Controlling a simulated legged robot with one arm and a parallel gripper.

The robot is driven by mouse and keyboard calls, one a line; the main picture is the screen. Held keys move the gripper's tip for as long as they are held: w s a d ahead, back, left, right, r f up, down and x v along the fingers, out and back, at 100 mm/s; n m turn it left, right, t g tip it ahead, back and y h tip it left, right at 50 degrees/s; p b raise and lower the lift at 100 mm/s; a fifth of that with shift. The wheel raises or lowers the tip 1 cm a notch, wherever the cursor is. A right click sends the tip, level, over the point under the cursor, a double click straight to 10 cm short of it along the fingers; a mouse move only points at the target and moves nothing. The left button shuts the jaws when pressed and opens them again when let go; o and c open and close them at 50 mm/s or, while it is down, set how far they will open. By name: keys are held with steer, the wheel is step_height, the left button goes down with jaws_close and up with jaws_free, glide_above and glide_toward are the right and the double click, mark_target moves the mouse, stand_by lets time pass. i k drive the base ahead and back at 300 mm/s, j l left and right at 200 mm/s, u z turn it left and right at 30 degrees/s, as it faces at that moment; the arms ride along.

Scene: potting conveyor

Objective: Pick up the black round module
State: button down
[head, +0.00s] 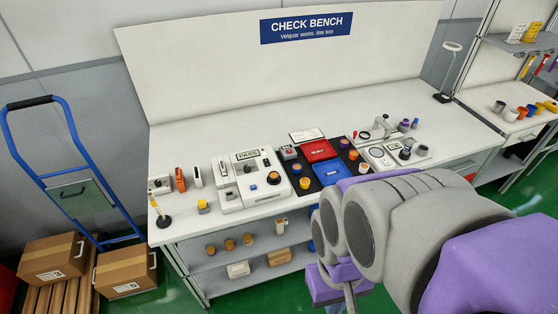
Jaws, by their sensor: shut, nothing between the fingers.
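A dark round piece (404,154) sits on the grey-white fixture at the right part of the bench. Another dark round piece with an orange part (273,178) sits on the white tester in the middle. Both are small, and I cannot tell which is the black round module. My gripper (347,297) is low at the bottom, in front of the bench, partly hidden by my arm and cut by the frame edge. It is shut and empty, well apart from both pieces.
The white bench (420,95) carries a PASS tester (240,178), a red bin (318,150), a blue bin (331,172) and several small orange-topped parts. A lower shelf (215,282) holds more parts. A blue hand truck (75,150) and cardboard boxes (125,270) stand left.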

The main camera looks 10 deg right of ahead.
mark_target(273, 176)
steer(key=j+u, duration=0.35)
steer(key=i+j+u, duration=0.15)
steer(key=u, duration=0.2)
